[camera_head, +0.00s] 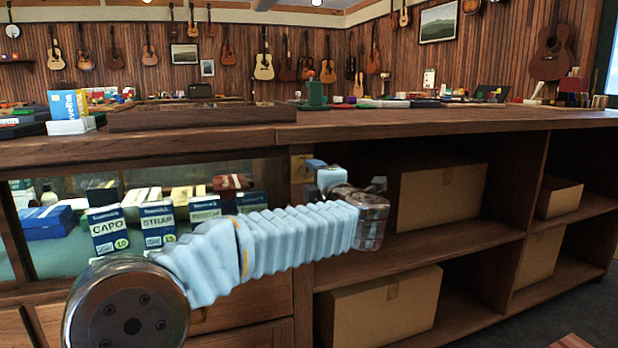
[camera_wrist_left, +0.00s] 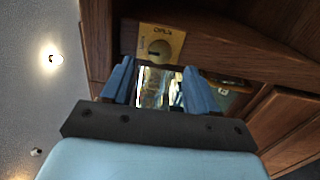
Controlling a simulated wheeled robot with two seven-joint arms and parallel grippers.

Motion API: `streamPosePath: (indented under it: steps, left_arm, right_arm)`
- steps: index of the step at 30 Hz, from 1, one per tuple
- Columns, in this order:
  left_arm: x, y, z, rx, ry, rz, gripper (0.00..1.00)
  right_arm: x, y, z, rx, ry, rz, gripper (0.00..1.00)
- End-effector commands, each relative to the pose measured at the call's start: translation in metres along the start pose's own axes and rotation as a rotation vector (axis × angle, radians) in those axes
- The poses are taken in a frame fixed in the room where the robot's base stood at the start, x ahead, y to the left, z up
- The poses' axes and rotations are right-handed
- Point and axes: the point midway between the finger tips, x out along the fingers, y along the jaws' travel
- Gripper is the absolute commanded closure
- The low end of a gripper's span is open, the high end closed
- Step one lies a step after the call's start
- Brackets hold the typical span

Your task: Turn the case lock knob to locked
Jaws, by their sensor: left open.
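The lock's brass plate (camera_head: 302,166) is on the wooden post at the right end of the glass-fronted case, partly hidden behind my left wrist. In the left wrist view the plate (camera_wrist_left: 174,36) carries lettering that appears upside down, apparently "OPEN", and a round dark knob (camera_wrist_left: 155,55). My left gripper (camera_wrist_left: 160,70) is open, its two blue fingers apart with nothing between them. The knob shows just beyond the fingertips, between them in the picture; I cannot tell whether they touch it. The left gripper (camera_head: 328,178) is near the plate in the head view. My right gripper is not in view.
The counter top (camera_head: 420,119) runs above the lock. The case (camera_head: 22,262) holds small boxes behind glass. Open shelves with cardboard boxes (camera_head: 440,200) are to the right. Wooden drawers (camera_head: 245,315) are below the case.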

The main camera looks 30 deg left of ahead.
Motion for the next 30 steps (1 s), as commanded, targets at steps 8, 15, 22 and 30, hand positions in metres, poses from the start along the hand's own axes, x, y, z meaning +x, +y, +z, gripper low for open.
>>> streamPosePath:
  steps: [8, 15, 22, 30]
  left_arm:
    - [-0.067, 0.0, 0.0, 0.0, -0.003, 0.001, 0.41]
    - [-0.094, -0.001, 0.0, 0.001, -0.001, 0.0, 0.41]
    - [-0.096, -0.001, 0.0, 0.001, 0.0, 0.0, 0.41]
    - [-0.095, -0.001, 0.0, 0.002, 0.0, 0.0, 0.41]
  right_arm:
    - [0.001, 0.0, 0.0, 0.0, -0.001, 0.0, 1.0]
    - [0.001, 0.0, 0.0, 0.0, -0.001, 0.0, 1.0]
    - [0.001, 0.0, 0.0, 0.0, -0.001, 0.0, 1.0]
    - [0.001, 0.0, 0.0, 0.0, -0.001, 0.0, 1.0]
